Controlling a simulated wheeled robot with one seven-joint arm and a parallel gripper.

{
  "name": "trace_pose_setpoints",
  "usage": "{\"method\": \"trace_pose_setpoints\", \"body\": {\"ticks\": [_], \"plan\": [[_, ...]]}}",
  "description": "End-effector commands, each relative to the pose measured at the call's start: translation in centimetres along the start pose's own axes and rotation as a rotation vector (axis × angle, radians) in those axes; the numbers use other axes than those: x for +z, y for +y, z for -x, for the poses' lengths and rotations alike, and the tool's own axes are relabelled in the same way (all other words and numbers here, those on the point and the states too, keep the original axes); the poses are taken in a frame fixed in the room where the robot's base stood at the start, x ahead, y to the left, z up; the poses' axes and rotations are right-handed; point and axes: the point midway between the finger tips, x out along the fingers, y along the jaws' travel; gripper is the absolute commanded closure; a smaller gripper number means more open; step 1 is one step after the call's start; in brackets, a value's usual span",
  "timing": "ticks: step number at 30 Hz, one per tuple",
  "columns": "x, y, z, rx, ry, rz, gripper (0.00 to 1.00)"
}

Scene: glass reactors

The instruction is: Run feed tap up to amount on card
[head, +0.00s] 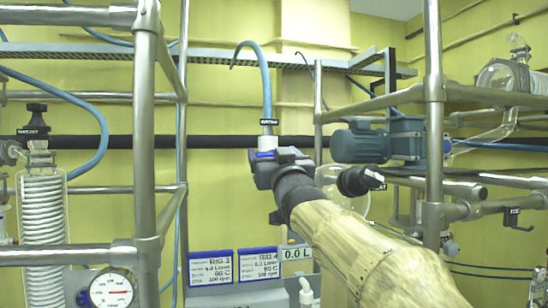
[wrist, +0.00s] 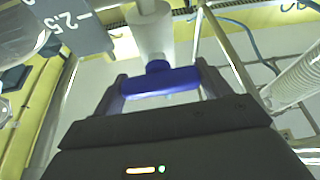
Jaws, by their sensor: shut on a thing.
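The feed tap has a blue bar handle (wrist: 160,82) below a pale cylindrical body (wrist: 152,35) in the wrist view. My gripper (wrist: 160,88) has its two fingers at the ends of the blue handle and is shut on it. In the head view my gripper (head: 262,168) covers most of the tap, under a blue hose (head: 266,85) with a small black tag (head: 269,122). Two cards, RIG 3 (head: 210,267) and RIG 4 (head: 259,264), stand below; their small print is hard to read. A display (head: 297,254) beside them reads 0.0 L.
Steel frame posts stand at left (head: 147,150) and right (head: 434,130). A blue motor (head: 372,142) and a black knob (head: 357,181) are right of my gripper. A coil condenser (head: 42,205) and a dial gauge (head: 111,288) are at left. A grey scale plate (wrist: 72,25) shows 2.5.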

Motion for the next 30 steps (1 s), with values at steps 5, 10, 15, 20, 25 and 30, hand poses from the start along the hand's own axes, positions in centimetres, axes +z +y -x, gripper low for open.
{"method": "trace_pose_setpoints", "body": {"ticks": [5, 10, 15, 20, 25, 30], "plan": [[0.06, 0.15, 0.00, -0.025, -0.001, 0.068, 0.46], [-0.08, 0.15, -0.07, -0.063, -0.003, 0.158, 0.46], [-0.21, 0.07, -0.14, -0.108, -0.004, 0.263, 0.46], [-0.27, 0.05, -0.17, -0.152, -0.004, 0.368, 0.46], [-0.20, 0.00, -0.13, -0.196, -0.003, 0.473, 0.46], [-0.08, -0.10, -0.06, -0.226, -0.002, 0.544, 0.46]]}}
